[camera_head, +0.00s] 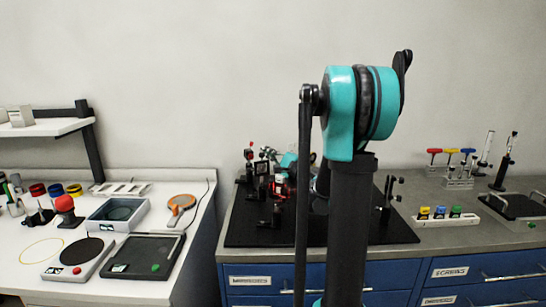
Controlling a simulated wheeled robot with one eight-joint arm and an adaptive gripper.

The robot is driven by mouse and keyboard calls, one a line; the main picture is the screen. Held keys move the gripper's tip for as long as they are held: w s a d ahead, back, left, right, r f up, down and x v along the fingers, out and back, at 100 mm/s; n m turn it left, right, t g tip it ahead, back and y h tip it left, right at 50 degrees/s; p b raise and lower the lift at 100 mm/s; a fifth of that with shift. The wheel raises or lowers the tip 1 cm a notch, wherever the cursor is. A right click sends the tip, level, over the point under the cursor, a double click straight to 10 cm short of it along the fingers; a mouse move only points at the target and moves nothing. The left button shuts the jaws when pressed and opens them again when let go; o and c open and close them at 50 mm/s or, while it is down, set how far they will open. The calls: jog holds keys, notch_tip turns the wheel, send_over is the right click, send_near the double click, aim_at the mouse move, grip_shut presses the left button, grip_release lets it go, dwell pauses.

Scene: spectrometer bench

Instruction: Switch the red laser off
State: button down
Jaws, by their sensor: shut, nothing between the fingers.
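A small red-lit device (280,186), which looks like the red laser, stands among dark mounts on the black optical board (255,232). It is partly covered by other parts, and I cannot make out its switch or whether its beam is on. My arm rises in front of the board and hides much of its middle. A small teal part, probably my wrist, shows beside the red-lit device. My gripper's fingers cannot be made out, and I cannot tell whether they touch anything.
Dark posts (388,192) stand right of my arm. A white rack with coloured caps (447,216) and several coloured-handled tools (451,155) are farther right. The left bench holds a red button (64,203), a grey tray (118,211) and a magnifier (181,204). A gap separates the benches.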

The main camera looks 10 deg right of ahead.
jog(key=x, duration=0.3)
jog(key=shift+w+a, duration=0.1)
jog(key=shift+w, duration=0.05)
jog(key=shift+a+r+n+g, duration=0.15)
jog(key=shift+r+n+g, duration=0.25)
jog(key=shift+n, duration=0.6)
jog(key=n+g, duration=0.1)
jog(key=n, duration=0.1)
jog(key=a+r+n+g+h, duration=0.1)
jog(key=n, duration=0.1)
jog(key=shift+a+r+n, duration=0.15)
jog(key=shift+n, duration=0.15)
jog(key=shift+s, duration=0.2)
